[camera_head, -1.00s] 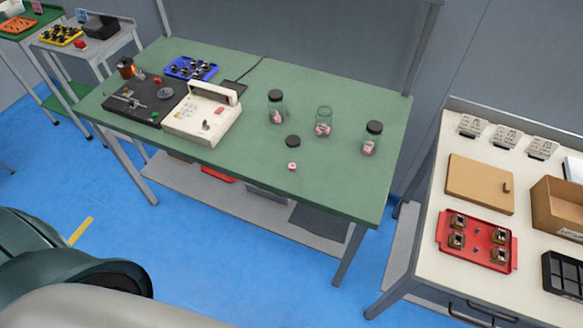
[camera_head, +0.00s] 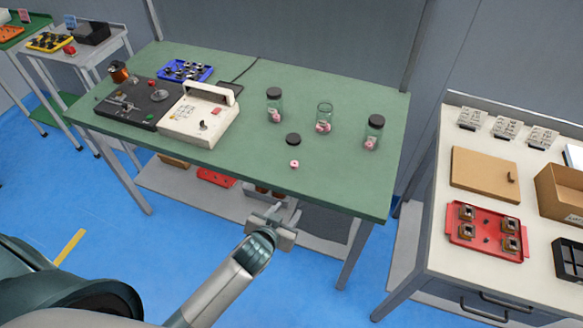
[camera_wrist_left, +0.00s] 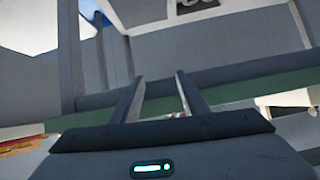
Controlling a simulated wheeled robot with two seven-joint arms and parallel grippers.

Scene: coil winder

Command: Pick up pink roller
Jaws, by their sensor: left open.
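A small pink roller (camera_head: 294,164) lies loose on the green table (camera_head: 250,180), near its front edge. More pink rollers show inside the glass jars: the left jar (camera_head: 275,106), the open middle jar (camera_head: 324,118) and the right jar (camera_head: 374,133). A black lid (camera_head: 293,139) lies just behind the loose roller. My left gripper (camera_head: 272,210) is in front of the table's front edge, below and left of the loose roller, apart from it. In the left wrist view its two fingers (camera_wrist_left: 160,97) stand apart. A small pinkish spot shows between them, too small to identify. My right gripper is not in view.
A coil winder (camera_head: 200,115) stands on the table's left half, with a blue tray (camera_head: 185,71) behind it. A white bench (camera_head: 440,235) on the right holds a red tray (camera_head: 487,232) and a brown box (camera_head: 562,188). The table front around the loose roller is clear.

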